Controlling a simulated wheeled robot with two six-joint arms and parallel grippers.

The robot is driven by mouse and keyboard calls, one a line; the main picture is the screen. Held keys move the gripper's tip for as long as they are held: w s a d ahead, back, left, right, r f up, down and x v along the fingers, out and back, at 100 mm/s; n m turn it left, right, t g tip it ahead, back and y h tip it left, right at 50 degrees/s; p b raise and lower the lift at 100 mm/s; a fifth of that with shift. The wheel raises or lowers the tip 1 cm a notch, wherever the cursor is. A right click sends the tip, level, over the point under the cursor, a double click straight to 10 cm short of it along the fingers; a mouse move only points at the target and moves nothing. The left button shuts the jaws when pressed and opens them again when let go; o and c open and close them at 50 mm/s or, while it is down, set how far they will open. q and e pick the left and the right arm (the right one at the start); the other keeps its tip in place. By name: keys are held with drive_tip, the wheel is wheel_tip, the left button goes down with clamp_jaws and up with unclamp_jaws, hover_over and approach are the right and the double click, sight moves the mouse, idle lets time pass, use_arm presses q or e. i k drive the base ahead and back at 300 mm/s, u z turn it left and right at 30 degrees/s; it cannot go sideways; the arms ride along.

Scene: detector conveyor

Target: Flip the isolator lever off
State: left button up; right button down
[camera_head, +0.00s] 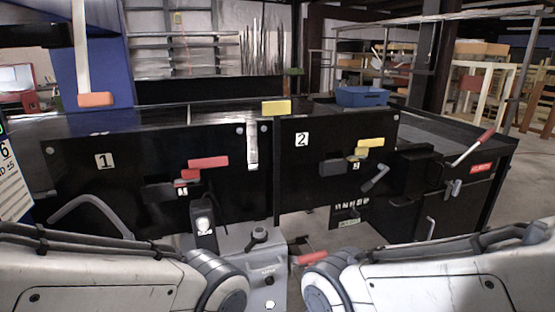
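Several levers are in view, and I cannot tell for sure which one is the isolator lever. A red-gripped lever (472,147) slants up to the right at the far right, above a red label (482,167). A grey lever (375,179) slants on panel 2. A red handle (208,162) sits on panel 1 and a yellow handle (370,143) on panel 2. A grey box (262,268) with a black knob stands low between my arms, and a red grip (312,258) lies beside it. My forearms enter from both lower corners. Neither gripper's fingers show.
The black conveyor housing spans the middle, with panel 1 (130,200) left and panel 2 (300,185) right. A yellow block (276,108) and a blue bin (362,96) are on top. An orange-ended post (96,99) hangs at left. Open floor shows at right.

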sight(318, 256)
drive_tip(key=u, duration=0.05)
drive_tip(key=k, duration=0.6)
drive_tip(key=u, duration=0.45)
drive_tip(key=i, duration=1.2)
drive_tip(key=z, duration=0.65)
